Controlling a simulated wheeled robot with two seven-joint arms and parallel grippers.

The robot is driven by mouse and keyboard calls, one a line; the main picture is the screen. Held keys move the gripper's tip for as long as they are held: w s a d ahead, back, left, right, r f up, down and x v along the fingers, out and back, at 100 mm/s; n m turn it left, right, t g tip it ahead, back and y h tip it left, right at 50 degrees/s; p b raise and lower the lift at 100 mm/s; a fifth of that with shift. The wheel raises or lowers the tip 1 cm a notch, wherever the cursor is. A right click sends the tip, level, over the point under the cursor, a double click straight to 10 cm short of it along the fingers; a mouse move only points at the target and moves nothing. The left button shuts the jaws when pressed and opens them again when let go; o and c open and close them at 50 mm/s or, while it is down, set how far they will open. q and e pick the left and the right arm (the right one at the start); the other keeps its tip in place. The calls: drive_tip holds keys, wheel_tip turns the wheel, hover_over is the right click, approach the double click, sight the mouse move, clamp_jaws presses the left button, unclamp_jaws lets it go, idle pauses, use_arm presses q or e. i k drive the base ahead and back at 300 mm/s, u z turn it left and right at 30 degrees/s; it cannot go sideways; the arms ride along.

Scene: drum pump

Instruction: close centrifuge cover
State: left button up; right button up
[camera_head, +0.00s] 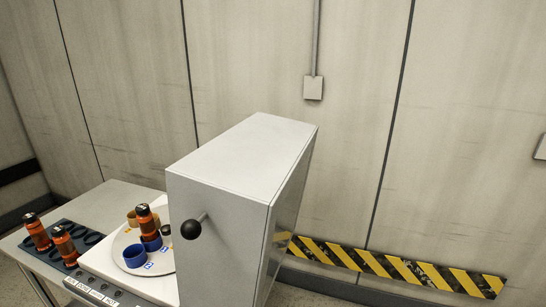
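The centrifuge cover (228,170) is a large light-grey box with a black ball knob (191,229) on a short rod at its left face. It stands over the right part of the centrifuge and leaves the left part of the round plate (125,243) exposed. On the plate are a blue cup (135,256), a yellow cup (132,219) and an orange bottle with a dark cap (146,222). The centrifuge base (97,262) is white with a row of buttons along its front. Neither of my grippers shows in the head view.
A grey table (112,202) carries the centrifuge. A dark rack (90,238) with round holes lies to the left, with two orange bottles (37,233) (65,247) in it. Behind is a panelled wall with a yellow-black striped strip (400,270) low on the right.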

sight(234, 201)
drive_tip(key=u, duration=1.6)
drive_tip(key=k, duration=1.2)
drive_tip(key=z, duration=2.15)
drive_tip(key=i, duration=0.5)
drive_tip(key=z, duration=0.05)
